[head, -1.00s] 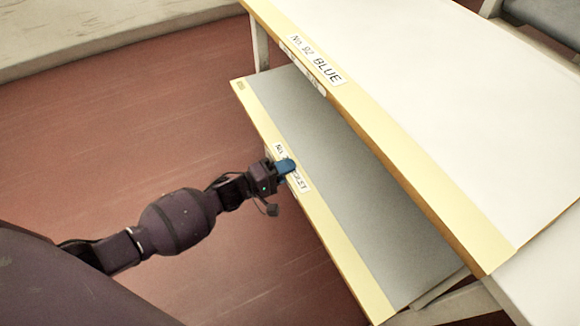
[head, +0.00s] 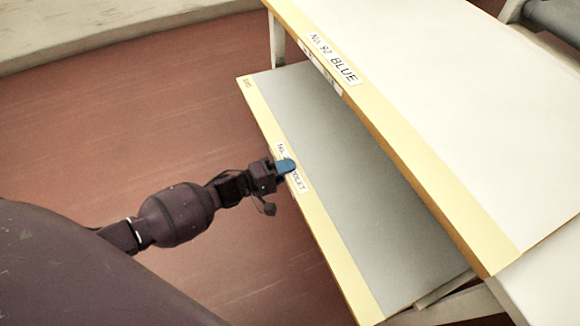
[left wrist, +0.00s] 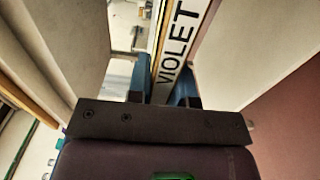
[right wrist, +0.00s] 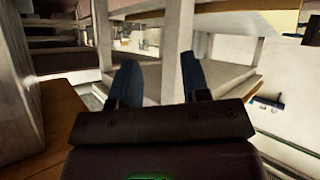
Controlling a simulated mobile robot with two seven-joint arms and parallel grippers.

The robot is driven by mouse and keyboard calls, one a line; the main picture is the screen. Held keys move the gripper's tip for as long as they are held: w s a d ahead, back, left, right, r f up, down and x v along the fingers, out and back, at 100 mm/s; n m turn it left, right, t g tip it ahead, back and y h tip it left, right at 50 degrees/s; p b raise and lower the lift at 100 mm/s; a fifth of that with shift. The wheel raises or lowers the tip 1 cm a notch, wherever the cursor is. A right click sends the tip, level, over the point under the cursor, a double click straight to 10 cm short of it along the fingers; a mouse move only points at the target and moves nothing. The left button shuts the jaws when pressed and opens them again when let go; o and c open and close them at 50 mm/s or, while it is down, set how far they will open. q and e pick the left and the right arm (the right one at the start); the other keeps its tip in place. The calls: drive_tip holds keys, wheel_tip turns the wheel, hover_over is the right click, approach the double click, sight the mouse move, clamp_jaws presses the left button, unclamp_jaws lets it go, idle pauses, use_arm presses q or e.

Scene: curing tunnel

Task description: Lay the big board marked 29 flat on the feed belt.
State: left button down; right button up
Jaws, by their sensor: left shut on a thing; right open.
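A big grey board (head: 335,165) with a yellow front strip lies roughly level below another board. The white label (head: 299,182) on its strip ends in VIOLET; my fingers cover its number. My left gripper (head: 287,166) is shut on this strip at the label. In the left wrist view, the label (left wrist: 176,50) reads VIOLET between the blue fingers. Above is a large pale board (head: 460,90) with a yellow strip, labelled No. 92 BLUE (head: 335,60). My right gripper (right wrist: 158,75) is open and empty in the right wrist view. I cannot make out the feed belt for certain.
The upper board overhangs the far part of the held board. A pale rack leg (head: 277,40) stands behind the held board's far left corner. Red floor (head: 120,120) is clear at left. In the right wrist view, a pale post (right wrist: 178,45) stands beyond the fingers.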

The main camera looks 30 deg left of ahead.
use_arm(q)
drive_tip(key=shift+r+p+v, duration=0.2)
drive_tip(key=shift+p+v, duration=0.1)
drive_tip(key=shift+v, duration=1)
drive_tip(key=shift+r+p+v, duration=0.25)
drive_tip(key=shift+p+v, duration=0.05)
drive_tip(key=shift+v, duration=1)
use_arm(e)
drive_tip(key=shift+w+r, duration=0.25)
drive_tip(key=shift+r, duration=0.3)
drive_tip(key=shift+w+r, duration=0.2)
drive_tip(key=shift+r, duration=0.35)
use_arm(q)
drive_tip(key=c, duration=1)
unclamp_jaws()
drive_tip(key=shift+o, duration=0.3)
drive_tip(key=shift+s+a+f, duration=0.15)
drive_tip(key=shift+s+f, duration=0.2)
drive_tip(key=shift+f, duration=0.25)
drive_tip(key=p+v, duration=0.1)
drive_tip(key=v, duration=0.9)
drive_tip(key=shift+a+r, duration=0.2)
drive_tip(key=shift+r, duration=0.2)
use_arm(e)
drive_tip(key=s+f+m+g, duration=0.1)
drive_tip(key=s+f, duration=0.3)
drive_tip(key=f, duration=0.1)
drive_tip(key=shift+d+g, duration=0.4)
